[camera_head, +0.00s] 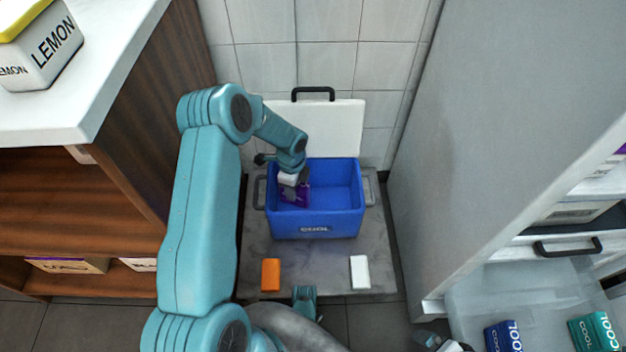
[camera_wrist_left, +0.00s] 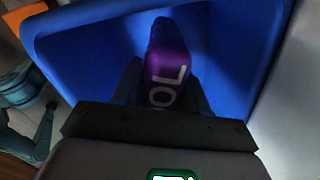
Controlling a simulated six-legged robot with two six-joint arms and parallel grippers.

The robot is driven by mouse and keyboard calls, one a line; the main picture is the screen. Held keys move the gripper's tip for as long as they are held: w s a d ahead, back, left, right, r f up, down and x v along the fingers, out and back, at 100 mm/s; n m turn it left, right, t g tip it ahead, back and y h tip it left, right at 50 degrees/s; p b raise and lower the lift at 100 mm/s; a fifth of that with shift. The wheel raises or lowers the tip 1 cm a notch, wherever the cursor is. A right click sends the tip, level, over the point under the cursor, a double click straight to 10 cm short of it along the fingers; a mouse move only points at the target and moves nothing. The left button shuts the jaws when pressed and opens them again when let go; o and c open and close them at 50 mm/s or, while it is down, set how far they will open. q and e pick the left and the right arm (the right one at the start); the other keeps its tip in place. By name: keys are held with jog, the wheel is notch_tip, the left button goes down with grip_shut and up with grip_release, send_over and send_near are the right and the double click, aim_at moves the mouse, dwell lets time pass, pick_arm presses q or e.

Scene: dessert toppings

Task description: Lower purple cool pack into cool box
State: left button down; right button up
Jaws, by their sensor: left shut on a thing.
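The blue cool box (camera_head: 318,222) stands on a grey slab with its white lid (camera_head: 338,130) open against the tiled wall. My left gripper (camera_head: 293,188) reaches into the left part of the box opening. It is shut on the purple cool pack (camera_head: 301,196), which is inside the box walls. In the left wrist view the purple pack (camera_wrist_left: 168,65) sits between the fingers, with the blue box (camera_wrist_left: 90,45) around it. I cannot tell whether the pack touches the box floor. My right gripper (camera_head: 440,343) is only partly visible at the lower right edge.
An orange block (camera_head: 270,275) and a white block (camera_head: 360,272) lie on the slab (camera_head: 315,273) in front of the box. At the right, an open drawer (camera_head: 540,290) holds blue and teal cool packs (camera_head: 503,337). A wooden shelf unit (camera_head: 130,110) stands at the left.

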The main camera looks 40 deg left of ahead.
pick_arm(q)
jog(key=shift+f+b, duration=1.05)
jog(key=shift+f, duration=0.35)
dwell(0.9)
jog(key=shift+f+b, duration=0.5)
jog(key=shift+f, duration=0.6)
dwell(0.4)
jog(key=c, duration=0.5)
grip_release()
jog(key=shift+r, duration=0.1)
